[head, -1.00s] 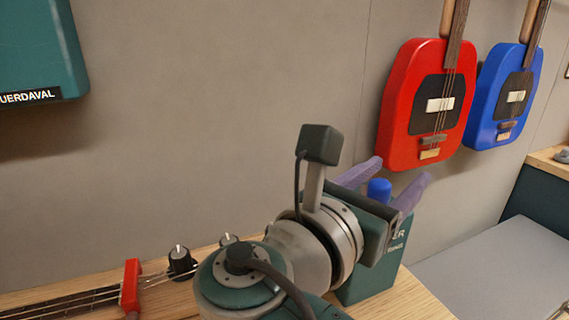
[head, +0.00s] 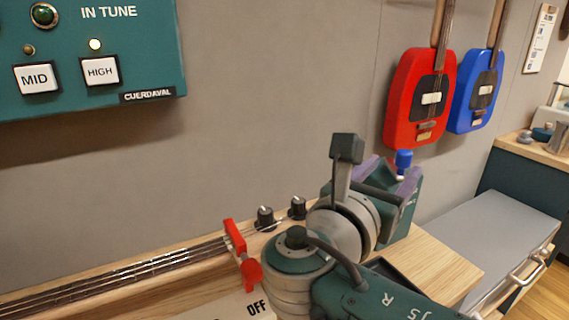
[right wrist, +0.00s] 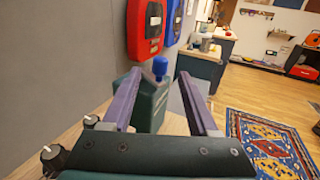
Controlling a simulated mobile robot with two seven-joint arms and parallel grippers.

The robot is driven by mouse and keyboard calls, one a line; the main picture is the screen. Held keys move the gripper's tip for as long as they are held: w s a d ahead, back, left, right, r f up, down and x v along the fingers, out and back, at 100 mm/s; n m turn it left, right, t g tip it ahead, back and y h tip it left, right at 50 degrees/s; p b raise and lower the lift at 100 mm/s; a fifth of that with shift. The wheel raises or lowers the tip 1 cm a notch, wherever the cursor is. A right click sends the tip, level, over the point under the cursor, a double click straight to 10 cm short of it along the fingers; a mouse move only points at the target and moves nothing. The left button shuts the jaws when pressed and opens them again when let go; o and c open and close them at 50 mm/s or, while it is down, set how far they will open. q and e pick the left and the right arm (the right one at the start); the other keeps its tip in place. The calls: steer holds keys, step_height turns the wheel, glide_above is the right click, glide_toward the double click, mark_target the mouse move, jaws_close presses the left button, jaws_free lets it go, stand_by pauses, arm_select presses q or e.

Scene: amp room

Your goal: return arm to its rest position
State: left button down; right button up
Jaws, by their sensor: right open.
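My right gripper (head: 392,172) is in the right middle of the head view, over the right end of the wooden bench. In the right wrist view its two purple fingers (right wrist: 160,95) stand apart with nothing held between them. A blue knob (right wrist: 160,67) on top of a dark green box (right wrist: 152,103) shows beyond the fingers. The blue knob (head: 403,161) also shows beside the fingers in the head view, with the box partly hidden by my gripper. I cannot tell whether the fingers touch the box. My left gripper is not in view.
A stringed neck with a red clamp (head: 241,250) and black knobs (head: 265,217) lies close to my right arm. A teal tuner panel (head: 150,60) is on the wall at left. Red (head: 418,97) and blue (head: 472,92) guitars hang behind. A grey-topped cabinet (head: 490,235) stands right.

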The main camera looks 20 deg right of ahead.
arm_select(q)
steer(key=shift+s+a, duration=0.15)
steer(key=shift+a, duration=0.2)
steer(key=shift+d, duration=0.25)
